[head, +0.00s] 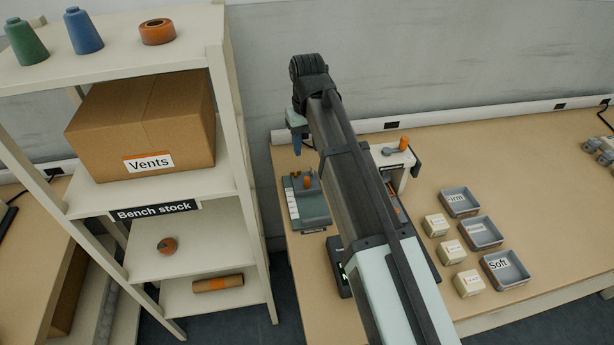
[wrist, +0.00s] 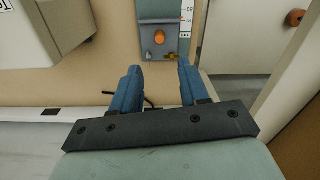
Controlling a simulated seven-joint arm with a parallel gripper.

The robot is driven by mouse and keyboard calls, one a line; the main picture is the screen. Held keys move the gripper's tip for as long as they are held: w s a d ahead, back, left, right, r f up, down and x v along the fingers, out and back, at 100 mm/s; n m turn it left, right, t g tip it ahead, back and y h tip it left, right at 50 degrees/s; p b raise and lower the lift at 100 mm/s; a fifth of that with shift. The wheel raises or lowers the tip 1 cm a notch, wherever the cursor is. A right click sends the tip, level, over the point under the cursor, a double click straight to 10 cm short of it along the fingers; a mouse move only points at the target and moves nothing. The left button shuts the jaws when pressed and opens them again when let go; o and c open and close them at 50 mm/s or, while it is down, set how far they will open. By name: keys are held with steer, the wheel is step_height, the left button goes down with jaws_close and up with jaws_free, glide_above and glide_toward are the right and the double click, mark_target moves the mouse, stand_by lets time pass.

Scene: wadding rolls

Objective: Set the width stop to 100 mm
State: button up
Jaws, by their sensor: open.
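The width stop (head: 309,205) is a grey-green device with an orange knob (head: 308,182) and a white scale along its left side. It sits near the bench's left end. In the wrist view the width stop (wrist: 160,20) shows at the top centre, with its orange knob (wrist: 159,37) and part of the scale (wrist: 186,16). The scale marks are too small and cut off to read the setting. My gripper (head: 297,147) hangs behind the device, above the bench's back edge. In the wrist view its blue fingers (wrist: 158,76) are apart and empty, not touching the knob.
My arm crosses the bench and hides part of a white machine (head: 393,155) with an orange knob. Grey trays (head: 483,234) and small cream blocks (head: 452,252) lie to the right. A shelf rack (head: 240,150) with a cardboard box (head: 150,125) stands close on the left.

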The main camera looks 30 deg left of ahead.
mark_target(307, 179)
step_height(307, 179, down, 12)
steer(key=shift+f, duration=0.1)
stand_by(0.5)
steer(key=shift+c, duration=0.4)
jaws_close()
